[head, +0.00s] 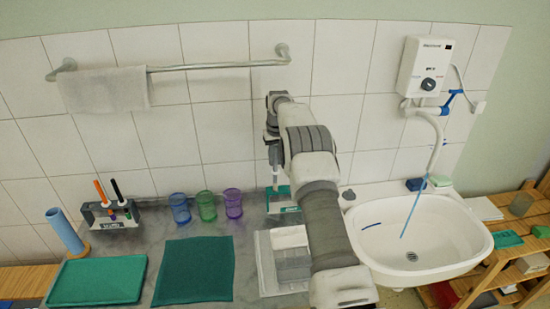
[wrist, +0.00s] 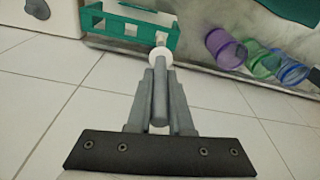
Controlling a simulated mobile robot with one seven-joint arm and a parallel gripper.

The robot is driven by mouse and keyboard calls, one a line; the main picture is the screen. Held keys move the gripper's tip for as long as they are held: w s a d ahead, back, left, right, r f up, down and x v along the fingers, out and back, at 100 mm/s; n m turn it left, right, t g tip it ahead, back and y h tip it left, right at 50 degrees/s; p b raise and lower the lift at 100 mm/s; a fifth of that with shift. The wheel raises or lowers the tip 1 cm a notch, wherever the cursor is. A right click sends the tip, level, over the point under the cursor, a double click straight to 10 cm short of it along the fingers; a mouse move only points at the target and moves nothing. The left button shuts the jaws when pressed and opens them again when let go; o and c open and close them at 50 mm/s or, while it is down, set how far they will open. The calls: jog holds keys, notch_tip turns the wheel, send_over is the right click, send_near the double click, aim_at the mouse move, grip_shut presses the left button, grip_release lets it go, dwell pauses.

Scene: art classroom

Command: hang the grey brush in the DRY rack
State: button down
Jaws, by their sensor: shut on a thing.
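My gripper (head: 273,158) points down above the counter, shut on the grey brush (wrist: 160,95). In the wrist view its grey handle lies between the fingers, with a white collar (wrist: 160,57) and a pale tip beyond them. The tip overlaps a teal rack (wrist: 118,22) in that view; I cannot tell whether they touch. The teal rack also shows in the head view (head: 283,209), below my gripper and partly hidden by my arm. A grey rack (head: 112,221) at the left holds upright brushes with orange and black handles. The rack labels are too small to read surely.
Purple (head: 233,203), green (head: 206,206) and blue (head: 179,208) cups stand left of the teal rack. A towel rail (head: 220,65) crosses the wall above. A teal tray (head: 98,280) and mat (head: 195,270) lie in front.

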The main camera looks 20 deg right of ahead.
aim_at(275, 170)
jog(key=shift+f+b, duration=0.9)
jog(key=shift+f, duration=1.15)
jog(key=shift+f+b, duration=1.1)
jog(key=shift+f, duration=0.85)
jog(key=shift+c, duration=0.9)
grip_release()
jog(key=shift+r+p, duration=2.45)
jog(key=shift+r, duration=1.6)
